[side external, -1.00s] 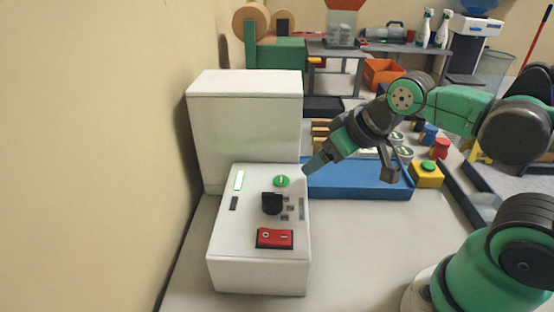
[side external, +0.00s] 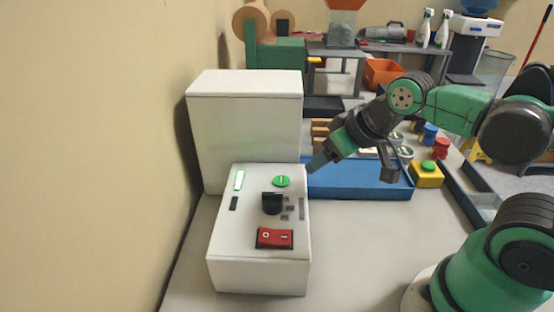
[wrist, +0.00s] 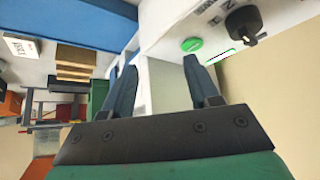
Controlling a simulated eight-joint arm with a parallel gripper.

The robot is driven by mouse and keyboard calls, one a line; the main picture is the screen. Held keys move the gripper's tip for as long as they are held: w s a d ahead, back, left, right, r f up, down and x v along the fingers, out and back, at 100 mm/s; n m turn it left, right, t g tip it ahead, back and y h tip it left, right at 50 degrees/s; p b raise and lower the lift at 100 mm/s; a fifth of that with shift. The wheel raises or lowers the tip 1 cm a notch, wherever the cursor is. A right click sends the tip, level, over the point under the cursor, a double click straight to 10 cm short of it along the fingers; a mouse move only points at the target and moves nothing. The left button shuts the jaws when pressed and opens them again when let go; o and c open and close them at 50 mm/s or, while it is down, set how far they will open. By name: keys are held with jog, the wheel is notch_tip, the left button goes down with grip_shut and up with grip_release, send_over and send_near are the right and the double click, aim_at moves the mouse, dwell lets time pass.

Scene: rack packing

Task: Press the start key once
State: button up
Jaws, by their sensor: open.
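A green round key (side external: 282,181) with a white mark, which looks like the start key, sits near the far right of the white machine's sloped panel (side external: 222,245). In the wrist view the green key (wrist: 191,44) shows above the right finger's tip. My gripper (side external: 315,164) is just right of the panel's far edge, apart from the key. In the wrist view its two fingers (wrist: 160,72) are spread with nothing between them. A pale green lamp strip (side external: 239,180) glows left of the key.
The panel also has a black knob (side external: 272,203) and a red switch block (side external: 275,238). A tall white housing (side external: 245,125) stands behind. A blue tray (side external: 350,180) lies to the right, with a yellow box (side external: 427,178) bearing another green button at its right end.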

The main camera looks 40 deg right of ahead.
grip_shut()
dwell(1.4)
